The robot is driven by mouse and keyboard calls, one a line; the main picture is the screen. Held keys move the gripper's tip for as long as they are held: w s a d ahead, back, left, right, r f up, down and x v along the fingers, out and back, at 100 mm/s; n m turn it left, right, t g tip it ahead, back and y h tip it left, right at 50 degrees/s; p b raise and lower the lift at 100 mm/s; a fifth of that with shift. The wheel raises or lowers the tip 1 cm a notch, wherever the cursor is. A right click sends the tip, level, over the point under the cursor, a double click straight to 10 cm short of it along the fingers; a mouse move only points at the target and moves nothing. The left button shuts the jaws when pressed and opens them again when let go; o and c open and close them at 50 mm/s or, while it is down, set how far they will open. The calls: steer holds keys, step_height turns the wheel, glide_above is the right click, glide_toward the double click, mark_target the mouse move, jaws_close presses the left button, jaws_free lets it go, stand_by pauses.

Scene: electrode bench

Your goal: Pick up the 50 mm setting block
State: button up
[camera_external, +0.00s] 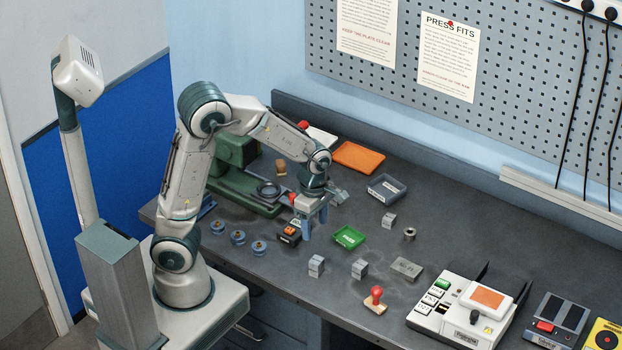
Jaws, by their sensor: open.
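Three small grey metal blocks stand on the dark bench: one at the front left (316,267), one to its right (360,269), and one farther back (389,221). Their markings are too small to read, so I cannot tell which is the 50 mm setting block. My gripper (314,226) points down over the bench, open, with its blue-grey fingers apart. It is behind the front-left block and left of the green tray. I see no block between the fingers.
A green tray (348,238), a blue-grey tray (374,195) and an orange tray (358,158) lie nearby. A dark box (289,235) sits left of my gripper. A green press (235,190) stands behind-left. A red-handled stamp (376,297) and grey plate (407,268) lie in front-right.

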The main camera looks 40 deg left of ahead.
mark_target(317, 261)
steer(key=shift+n, duration=0.5)
steer(key=f, duration=0.6)
steer(key=f+b, duration=0.1)
steer(key=f, duration=0.2)
steer(key=shift+d+f, duration=0.15)
steer(key=shift+d, duration=0.25)
steer(key=shift+w+a+f, duration=0.1)
steer(key=shift+a+f, duration=0.05)
steer(key=shift+f, duration=2.45)
jaws_close()
steer(key=shift+r, duration=0.1)
